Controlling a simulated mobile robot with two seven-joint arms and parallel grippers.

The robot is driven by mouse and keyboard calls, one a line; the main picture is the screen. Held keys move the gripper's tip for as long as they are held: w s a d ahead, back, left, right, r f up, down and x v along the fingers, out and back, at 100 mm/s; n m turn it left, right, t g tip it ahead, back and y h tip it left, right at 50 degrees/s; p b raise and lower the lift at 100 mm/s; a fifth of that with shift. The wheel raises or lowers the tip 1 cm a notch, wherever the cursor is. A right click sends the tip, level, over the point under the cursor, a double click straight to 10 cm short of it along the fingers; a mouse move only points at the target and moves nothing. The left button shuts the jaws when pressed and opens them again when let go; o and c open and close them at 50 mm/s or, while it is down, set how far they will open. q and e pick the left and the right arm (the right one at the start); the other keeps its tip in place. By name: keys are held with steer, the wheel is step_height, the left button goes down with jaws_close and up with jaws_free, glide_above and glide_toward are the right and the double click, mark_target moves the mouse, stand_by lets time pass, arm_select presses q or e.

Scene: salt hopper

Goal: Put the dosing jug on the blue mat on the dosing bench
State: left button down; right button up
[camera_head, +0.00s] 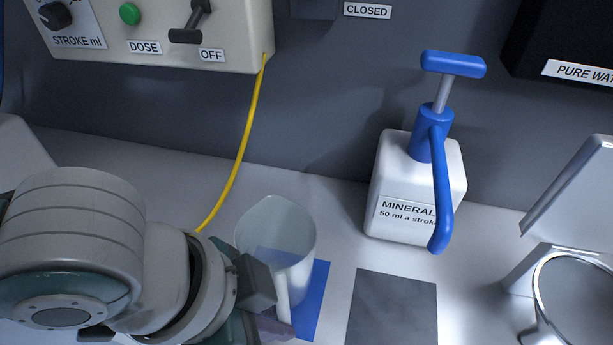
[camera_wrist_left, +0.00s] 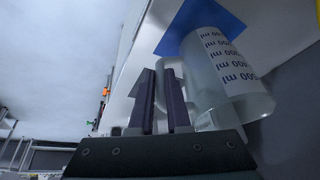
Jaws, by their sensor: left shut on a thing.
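The clear dosing jug (camera_head: 278,232) is upright over the blue mat (camera_head: 316,292), whose blue shows through its wall and to its right. In the left wrist view the jug (camera_wrist_left: 238,88) has its ml marks facing the camera, and its base meets the blue mat (camera_wrist_left: 207,16) in the picture. I cannot tell whether it rests there or is just above. My left gripper (camera_head: 268,302) is shut on the jug's handle (camera_head: 283,300); the fingers (camera_wrist_left: 160,102) also show in the wrist view. My right gripper is not in view.
A mineral pump bottle (camera_head: 412,190) with a blue pump stands to the right, behind a dark grey square (camera_head: 392,308). A metal ring device (camera_head: 575,300) is at far right. A yellow cable (camera_head: 243,150) hangs from the control box (camera_head: 160,35) behind the jug.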

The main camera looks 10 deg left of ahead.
arm_select(q)
steer(key=shift+f, duration=0.8)
steer(key=shift+f, duration=0.2)
steer(key=c, duration=0.9)
jaws_free()
steer(key=shift+r, duration=0.1)
